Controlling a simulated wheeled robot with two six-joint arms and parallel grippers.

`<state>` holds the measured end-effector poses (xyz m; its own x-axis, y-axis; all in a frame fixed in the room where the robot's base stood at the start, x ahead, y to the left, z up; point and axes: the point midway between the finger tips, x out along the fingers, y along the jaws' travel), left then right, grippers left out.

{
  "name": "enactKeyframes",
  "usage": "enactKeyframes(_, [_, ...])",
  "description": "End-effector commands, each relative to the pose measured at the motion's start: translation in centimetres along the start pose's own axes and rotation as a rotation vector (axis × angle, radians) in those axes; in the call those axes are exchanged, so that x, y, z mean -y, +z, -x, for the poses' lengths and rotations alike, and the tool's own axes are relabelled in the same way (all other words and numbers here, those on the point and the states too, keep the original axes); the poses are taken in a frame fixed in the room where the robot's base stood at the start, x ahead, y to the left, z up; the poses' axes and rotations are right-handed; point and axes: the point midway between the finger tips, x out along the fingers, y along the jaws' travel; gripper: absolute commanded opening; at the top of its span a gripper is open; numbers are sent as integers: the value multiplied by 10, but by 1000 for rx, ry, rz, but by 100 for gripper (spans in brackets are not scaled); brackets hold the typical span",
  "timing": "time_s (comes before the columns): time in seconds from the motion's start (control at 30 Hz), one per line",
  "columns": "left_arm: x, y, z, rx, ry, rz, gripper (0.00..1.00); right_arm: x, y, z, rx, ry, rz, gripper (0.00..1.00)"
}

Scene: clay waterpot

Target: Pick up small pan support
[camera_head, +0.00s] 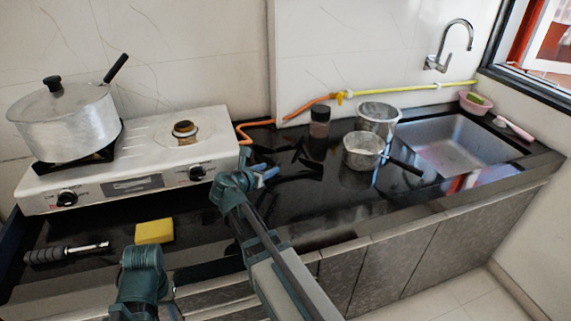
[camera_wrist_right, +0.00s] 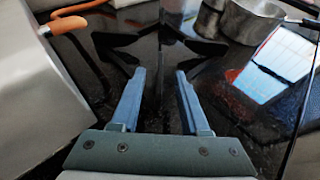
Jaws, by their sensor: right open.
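The small pan support is a dark, angular, several-armed piece on the glossy black counter, right of the stove; its arms show in the head view (camera_head: 309,165). In the right wrist view the support (camera_wrist_right: 204,47) lies beyond the fingertips, and its dark arms blend with the counter and its reflections. My right gripper (camera_head: 262,168) is open and empty, just left of the support in the head view. In the right wrist view its two blue fingers (camera_wrist_right: 160,72) are apart, pointing toward the support without visibly touching it. My left gripper is not in view.
The white stove (camera_head: 130,165) carries a lidded pot (camera_head: 65,122) on its left burner. A dark-topped jar (camera_head: 319,120), a metal pot (camera_head: 378,118) and a small saucepan (camera_head: 362,150) stand right of the support. An orange hose (camera_head: 305,107) runs behind. A yellow sponge (camera_head: 154,231) lies in front.

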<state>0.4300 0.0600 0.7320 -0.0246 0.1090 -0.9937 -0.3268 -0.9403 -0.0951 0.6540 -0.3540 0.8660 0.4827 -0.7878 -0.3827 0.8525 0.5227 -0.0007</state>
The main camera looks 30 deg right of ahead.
Motion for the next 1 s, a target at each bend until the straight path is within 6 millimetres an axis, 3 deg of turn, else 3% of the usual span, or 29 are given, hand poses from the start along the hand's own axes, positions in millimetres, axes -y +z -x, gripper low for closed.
enactKeyframes(0.03, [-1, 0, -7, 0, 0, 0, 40, -1, -3, -13, 0, -3, -2, 45])
enactKeyframes(0.2, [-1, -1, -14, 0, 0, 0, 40, 0, -2, -33, 0, -2, 0, 45])
enactKeyframes(0.57, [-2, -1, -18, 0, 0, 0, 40, 0, -2, -42, 0, 0, -1, 45])
enactKeyframes(0.8, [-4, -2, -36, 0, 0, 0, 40, -1, -10, -72, -1, -1, -1, 45])
enactKeyframes(1.0, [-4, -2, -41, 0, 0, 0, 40, 0, -7, -91, 0, 0, -2, 45])
